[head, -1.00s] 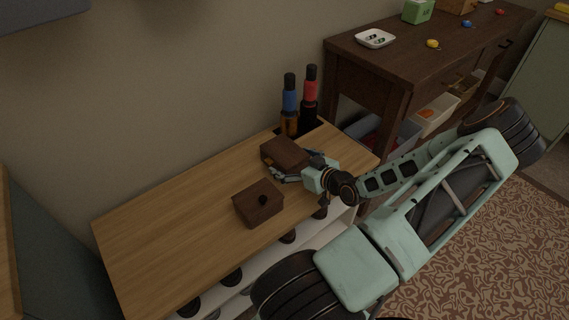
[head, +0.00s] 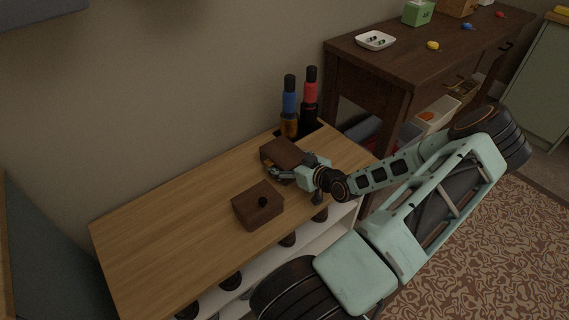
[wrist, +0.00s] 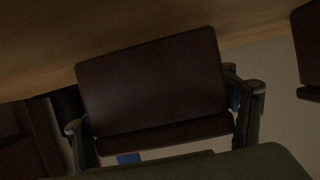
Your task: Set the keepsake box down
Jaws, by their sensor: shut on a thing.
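The keepsake box (head: 284,152) is a dark brown box at the back right of the wooden top, near the bottles. My gripper (head: 293,172) is shut on it from the front right. In the wrist view the box (wrist: 152,82) fills the middle, with a finger of my gripper (wrist: 163,110) at each side. The box is at or just above the wooden top (head: 165,225); I cannot tell whether its underside touches. Its far side is hidden.
The left part of the top is clear. A dark side table (head: 400,70) stands at right.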

